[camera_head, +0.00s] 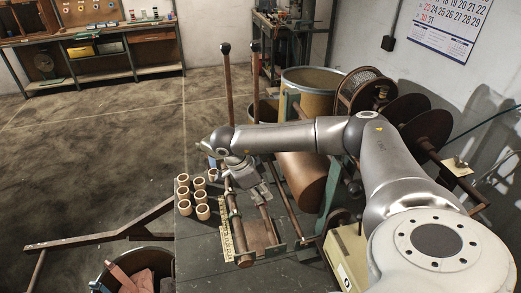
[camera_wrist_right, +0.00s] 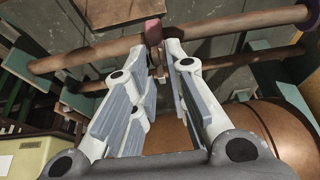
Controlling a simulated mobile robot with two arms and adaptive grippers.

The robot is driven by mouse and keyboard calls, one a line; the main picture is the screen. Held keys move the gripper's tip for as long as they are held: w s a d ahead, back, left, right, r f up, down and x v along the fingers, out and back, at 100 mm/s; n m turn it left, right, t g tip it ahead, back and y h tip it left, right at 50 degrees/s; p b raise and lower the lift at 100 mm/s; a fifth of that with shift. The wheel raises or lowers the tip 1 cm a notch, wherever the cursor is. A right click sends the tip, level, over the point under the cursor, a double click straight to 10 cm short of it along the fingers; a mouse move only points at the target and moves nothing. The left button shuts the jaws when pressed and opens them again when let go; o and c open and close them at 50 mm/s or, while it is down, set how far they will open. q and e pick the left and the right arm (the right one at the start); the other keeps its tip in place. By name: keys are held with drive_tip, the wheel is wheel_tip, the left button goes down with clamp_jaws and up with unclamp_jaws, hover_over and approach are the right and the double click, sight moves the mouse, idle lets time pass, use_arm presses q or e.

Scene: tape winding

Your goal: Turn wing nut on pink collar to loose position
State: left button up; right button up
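The pink collar (camera_wrist_right: 153,33) sits around a brown horizontal shaft (camera_wrist_right: 95,52) near the top middle of the right wrist view. A small brownish part, seemingly its wing nut (camera_wrist_right: 158,72), shows just below the collar; its angle is too small to read. My right gripper (camera_wrist_right: 162,62) reaches toward it with a gap between its grey fingers. The fingers straddle the small part; contact cannot be told. In the head view my right gripper (camera_head: 245,174) is over the shafts and hides the collar. My left gripper is not in view.
Several tan rings (camera_head: 203,212) stand on the dark table (camera_head: 200,258) left of the shafts. A copper-coloured roller (camera_head: 302,182) lies close to the right of the gripper. Two upright rods (camera_head: 227,85) rise behind my wrist.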

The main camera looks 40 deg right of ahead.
drive_tip(key=shift+o, duration=0.8)
drive_tip(key=shift+r, duration=0.1)
drive_tip(key=v, duration=1.1)
drive_tip(key=shift+r, duration=0.4)
drive_tip(key=shift+a, duration=0.15)
